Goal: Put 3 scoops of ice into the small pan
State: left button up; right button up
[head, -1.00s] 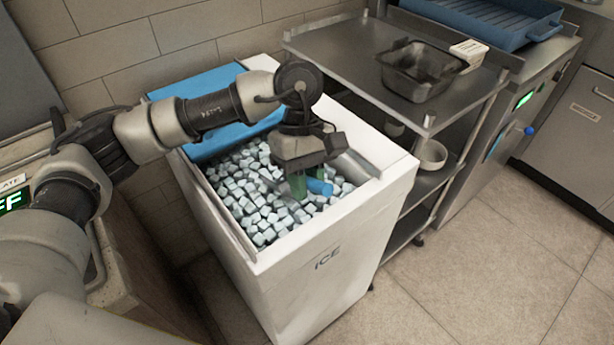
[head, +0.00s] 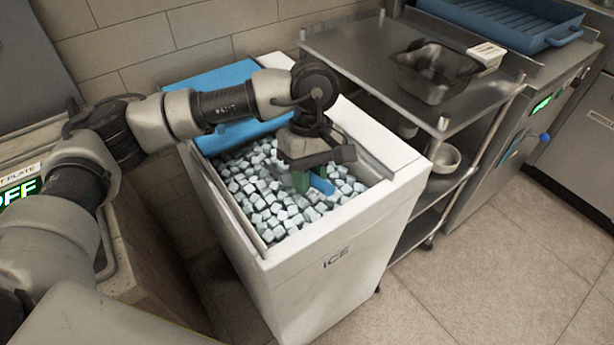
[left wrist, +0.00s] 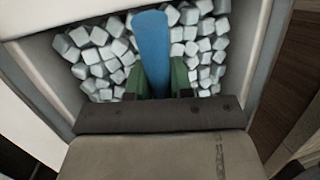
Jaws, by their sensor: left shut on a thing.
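The ice bin (head: 375,225) is white, marked ICE, and full of pale ice cubes (head: 265,200). My left gripper (head: 302,183) reaches down into the bin from above. Its green fingers are shut on a blue scoop handle (head: 322,184), which also shows between the fingers (left wrist: 164,85) in the left wrist view (left wrist: 152,45). The scoop's head is hidden, so I cannot tell whether it holds ice. The small pan (head: 436,72) is a dark metal pan on the steel table to the right of the bin. My right gripper is not in view.
A white container (head: 487,55) sits behind the pan on the steel table (head: 350,45). A blue tray (head: 510,22) lies further back right. A bowl (head: 445,158) stands on the lower shelf. The bin's blue lid (head: 235,125) lies at its back left.

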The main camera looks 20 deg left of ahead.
aim_at(316, 180)
pick_arm(q)
jog(key=shift+s+d+r, duration=0.2)
jog(key=shift+d+r, duration=0.1)
jog(key=shift+r, duration=0.35)
jog(key=r, duration=0.1)
jog(key=d+r+p, duration=0.1)
jog(key=s+r+t+y+p, duration=0.1)
jog(key=shift+d+r, duration=0.15)
jog(key=shift+d, duration=0.05)
jog(key=shift+s+d+r+t+y, duration=0.4)
jog(key=shift+s+d+r+y, duration=0.1)
jog(key=shift+s+d+r, duration=0.4)
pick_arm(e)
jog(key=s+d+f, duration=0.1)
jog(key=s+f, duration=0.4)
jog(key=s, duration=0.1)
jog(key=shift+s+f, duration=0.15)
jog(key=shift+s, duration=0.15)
pick_arm(q)
jog(key=shift+w, duration=0.1)
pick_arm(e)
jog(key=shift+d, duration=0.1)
